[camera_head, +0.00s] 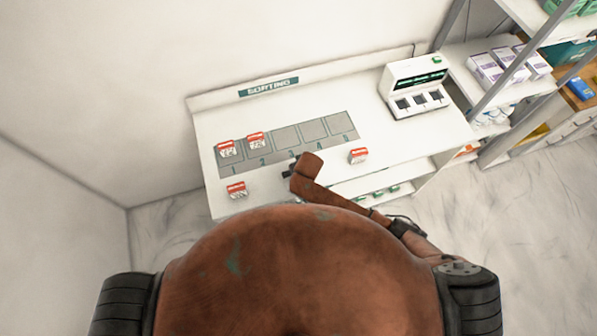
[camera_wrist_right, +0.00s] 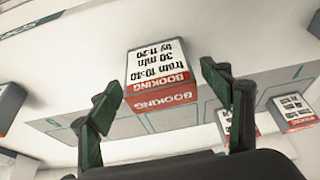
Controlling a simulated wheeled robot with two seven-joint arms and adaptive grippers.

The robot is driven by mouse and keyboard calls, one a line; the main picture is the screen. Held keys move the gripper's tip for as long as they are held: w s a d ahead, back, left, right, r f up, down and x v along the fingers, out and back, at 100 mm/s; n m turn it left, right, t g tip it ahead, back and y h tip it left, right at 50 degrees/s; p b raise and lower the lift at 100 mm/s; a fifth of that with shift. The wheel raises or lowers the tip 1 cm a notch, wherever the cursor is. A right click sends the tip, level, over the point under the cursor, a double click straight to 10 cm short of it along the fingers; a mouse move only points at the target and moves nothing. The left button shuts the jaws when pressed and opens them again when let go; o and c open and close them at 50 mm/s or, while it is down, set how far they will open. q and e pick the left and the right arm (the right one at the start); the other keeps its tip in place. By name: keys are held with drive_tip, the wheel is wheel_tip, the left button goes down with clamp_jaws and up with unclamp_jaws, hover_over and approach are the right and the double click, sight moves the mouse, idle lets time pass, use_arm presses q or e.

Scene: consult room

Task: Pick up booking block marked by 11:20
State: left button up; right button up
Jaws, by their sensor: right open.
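The booking block marked "by 11:20" (camera_wrist_right: 158,75) is a small white-topped block with a red "BOOKING" band, upside down in the right wrist view. It also reads "from 10:40" and "30 min". My right gripper (camera_wrist_right: 163,88) is open, its two dark green fingers to either side of the block in the picture; I see no contact. In the head view my right gripper (camera_head: 290,170) hangs over the front middle of the sorting counter (camera_head: 300,98), and I cannot make out this block there. My left gripper is not in view.
Other booking blocks stand in slot 1 (camera_head: 227,150), in slot 2 (camera_head: 256,141), at the front left (camera_head: 237,190) and to the right (camera_head: 358,156). Grey slots (camera_head: 313,130) farther right are empty. A white display device (camera_head: 418,88) stands at the back right, beside shelving.

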drive_tip(key=c, duration=1.3)
drive_tip(key=shift+r, duration=0.2)
